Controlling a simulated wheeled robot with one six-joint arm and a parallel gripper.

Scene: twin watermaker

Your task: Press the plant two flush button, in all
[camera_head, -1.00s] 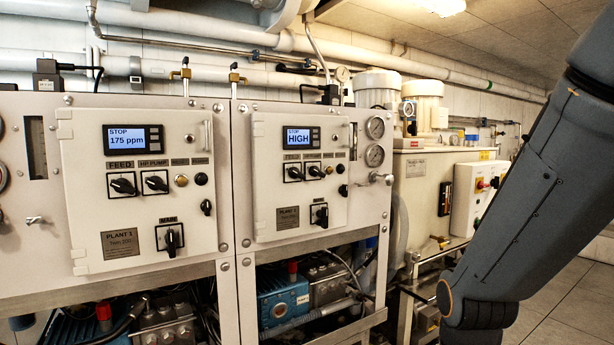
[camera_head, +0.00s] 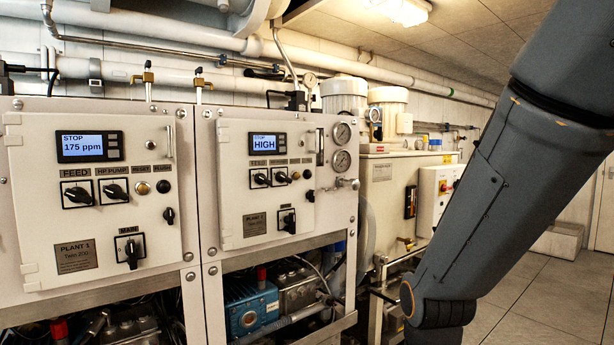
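The right control panel (camera_head: 232,200) has a lit screen (camera_head: 268,146) reading STOP and HIGH. Its nameplate (camera_head: 254,224) is too small to read surely. Under the screen are two black rotary knobs, a small brownish button (camera_head: 295,175) and a small black button (camera_head: 307,174); their labels are too small to read. The left panel, PLANT 1 (camera_head: 75,257), has a matching row, with a black button (camera_head: 163,186) at its right end. My arm comes down the right side of the view, apart from both panels. My gripper is out of view.
Gauges (camera_head: 341,132) and a valve (camera_head: 347,184) sit right of the right panel. Below is an open frame with a blue pump (camera_head: 252,308) and hoses. A tank unit (camera_head: 385,190) and white control box (camera_head: 434,195) stand behind.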

